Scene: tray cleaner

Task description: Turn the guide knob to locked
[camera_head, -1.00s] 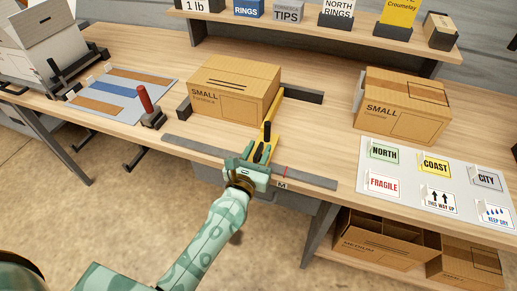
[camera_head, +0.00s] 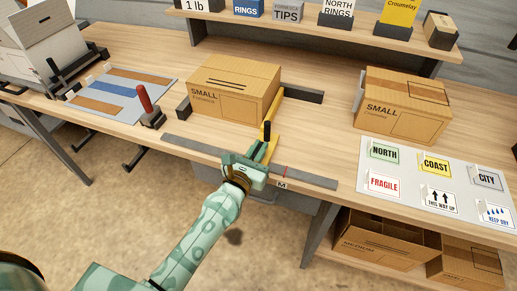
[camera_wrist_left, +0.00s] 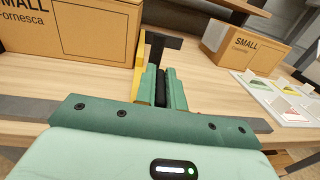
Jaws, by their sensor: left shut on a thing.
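A yellow guide (camera_head: 277,112) stands on the dark rail along the table's front edge, beside the right side of a small cardboard box (camera_head: 236,92). A black knob (camera_head: 267,131) shows at the guide's near end. My left gripper (camera_head: 260,156) reaches it from the front edge. In the left wrist view, its green fingers are shut on the black knob (camera_wrist_left: 161,88), with the yellow guide (camera_wrist_left: 138,80) just left of them. The fingers hide part of the knob, and I cannot read its setting. My right gripper is not in view.
A red-handled lever (camera_head: 146,100) stands to the left. Another small box (camera_head: 402,105) and a label board (camera_head: 375,205) lie to the right.

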